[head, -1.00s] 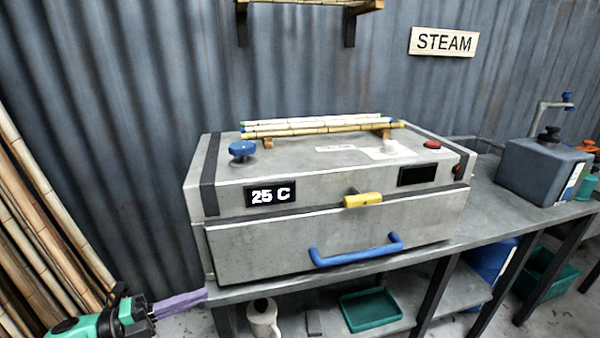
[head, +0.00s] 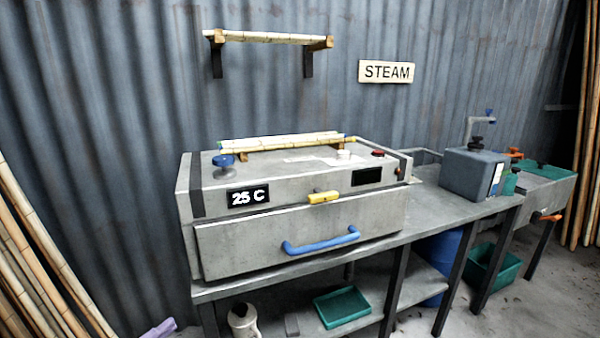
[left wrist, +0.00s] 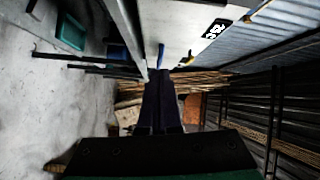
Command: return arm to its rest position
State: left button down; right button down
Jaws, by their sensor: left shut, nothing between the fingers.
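My left gripper (head: 160,329) shows only as purple fingertips at the bottom edge of the head view, below and left of the steam box (head: 290,240). In the left wrist view its dark fingers (left wrist: 161,105) lie together, shut with nothing between them. They are apart from the steam box, whose pale front (left wrist: 180,25) and display show at the top. The box's front is closed, with a blue handle (head: 320,242), a yellow latch (head: 324,197) and a display (head: 248,196) reading 25 C. My right gripper is out of view.
The bench (head: 440,216) carries the box and a grey tank (head: 472,172). Its lower shelf holds a green tray (head: 341,307) and a pale jug (head: 243,320). Bamboo poles (head: 35,270) lean at the left. A wall shelf (head: 270,37) hangs above.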

pick_arm(q)
jog(key=s+a+f+n+g+y, duration=0.2)
jog(key=s+f+n+g+y, duration=0.2)
jog(key=f+n+y, duration=0.95)
jog(key=s+d+f+n+g+h, duration=0.1)
jog(key=s+d+n+g+h, duration=0.1)
jog(key=s+d+n+g, duration=0.3)
jog(key=s+d+f+n+g+h, duration=0.1)
jog(key=s+d+n+g+h, duration=0.15)
jog(key=s, duration=0.45)
notch_tip(320, 180, down, 20)
jog(key=s+g, duration=0.1)
jog(key=s, duration=0.1)
jog(key=s+a+f, duration=0.2)
jog(key=s+f, duration=0.6)
jog(key=s+a+f+m+g+y, duration=0.1)
jog(key=s+f, duration=0.7)
jog(key=s, duration=0.1)
jog(key=shift+s+a+f, duration=0.2)
jog(key=shift+a+f, duration=0.2)
jog(key=shift+g, duration=0.25)
